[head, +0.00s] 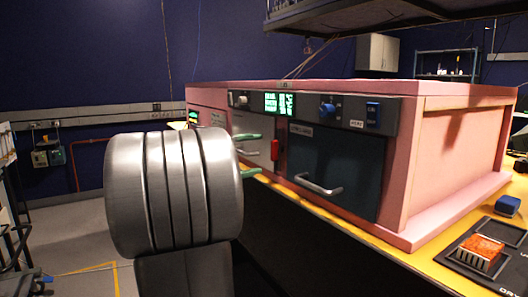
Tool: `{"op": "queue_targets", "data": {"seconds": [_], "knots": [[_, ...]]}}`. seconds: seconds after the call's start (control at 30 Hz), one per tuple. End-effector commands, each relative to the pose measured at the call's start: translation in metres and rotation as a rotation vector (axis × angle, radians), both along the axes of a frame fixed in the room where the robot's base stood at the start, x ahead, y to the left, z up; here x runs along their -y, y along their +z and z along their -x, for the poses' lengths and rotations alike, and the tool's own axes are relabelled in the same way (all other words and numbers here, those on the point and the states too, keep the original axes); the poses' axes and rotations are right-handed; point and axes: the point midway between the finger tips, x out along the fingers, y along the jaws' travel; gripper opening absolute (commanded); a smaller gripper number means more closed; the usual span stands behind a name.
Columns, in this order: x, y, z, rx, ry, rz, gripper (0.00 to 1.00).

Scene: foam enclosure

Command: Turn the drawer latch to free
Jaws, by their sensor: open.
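The pink foam enclosure (458,150) stands on a yellow-topped bench. Its dark drawer front (345,160) has a silver bar handle (318,185) and looks closed. A small red upright piece (275,150), which looks like the drawer latch, sits at the drawer's left edge. My gripper (249,155) shows only as two green fingertips, one above the other with a gap between them. It is open and to the left of the red piece, seemingly empty and apart from it. The rest of the gripper is hidden behind my large metal arm joint.
Above the drawer, the control strip carries a green display (280,103), a blue knob (327,109) and a blue switch (373,112). A dark tray (455,262) with an orange-topped block (480,250) lies at the right. A blue block (507,205) is behind it.

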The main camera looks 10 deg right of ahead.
Motion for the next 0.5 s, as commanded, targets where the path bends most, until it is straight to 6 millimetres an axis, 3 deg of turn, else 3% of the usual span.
{"op": "queue_targets", "data": {"seconds": [0.2,0.5], "knots": [[-0.043,0.002,0.014,-0.001,0.005,0.0,0.73],[-0.079,0.0,0.028,0.001,0.002,-0.001,0.73]]}}
